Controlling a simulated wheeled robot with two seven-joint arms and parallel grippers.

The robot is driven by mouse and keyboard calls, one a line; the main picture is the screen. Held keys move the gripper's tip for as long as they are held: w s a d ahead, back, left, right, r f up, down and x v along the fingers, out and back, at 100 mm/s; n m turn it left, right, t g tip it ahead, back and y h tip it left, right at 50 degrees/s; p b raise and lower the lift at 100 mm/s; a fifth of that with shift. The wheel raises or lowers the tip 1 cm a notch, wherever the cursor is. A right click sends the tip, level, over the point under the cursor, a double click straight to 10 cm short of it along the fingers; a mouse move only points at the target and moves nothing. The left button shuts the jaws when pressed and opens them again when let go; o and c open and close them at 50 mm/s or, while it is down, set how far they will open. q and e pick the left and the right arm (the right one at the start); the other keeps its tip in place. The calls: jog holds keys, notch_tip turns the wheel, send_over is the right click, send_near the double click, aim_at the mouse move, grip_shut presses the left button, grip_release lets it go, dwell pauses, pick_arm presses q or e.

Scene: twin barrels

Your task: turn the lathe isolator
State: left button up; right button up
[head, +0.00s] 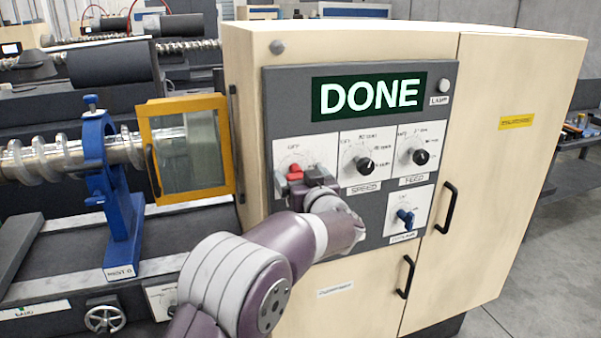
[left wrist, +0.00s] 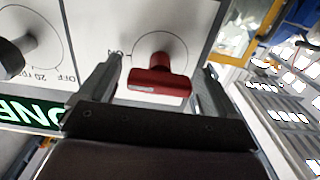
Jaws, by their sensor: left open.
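The lathe isolator is a red rotary handle (head: 295,171) on a white plate at the upper left of the grey control panel (head: 290,110). The left wrist view shows the red handle (left wrist: 160,78) close up, between the two fingers and apart from both. My left gripper (head: 305,180) is at the isolator, with its arm coming in from below. In the left wrist view the gripper (left wrist: 160,85) is open around the handle. The gripper partly hides the isolator plate in the head view. My right gripper is not in view.
A green display (head: 369,96) above reads DONE. A yellow-framed guard (head: 188,150) is close on the left. Black door handles (head: 446,207) stick out at right.

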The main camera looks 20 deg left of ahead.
pick_arm(q)
jog(key=shift+s+d+r, duration=0.1)
jog(key=shift+s+r, duration=0.05)
jog(key=shift+c, duration=0.3)
jog(key=c, duration=0.9)
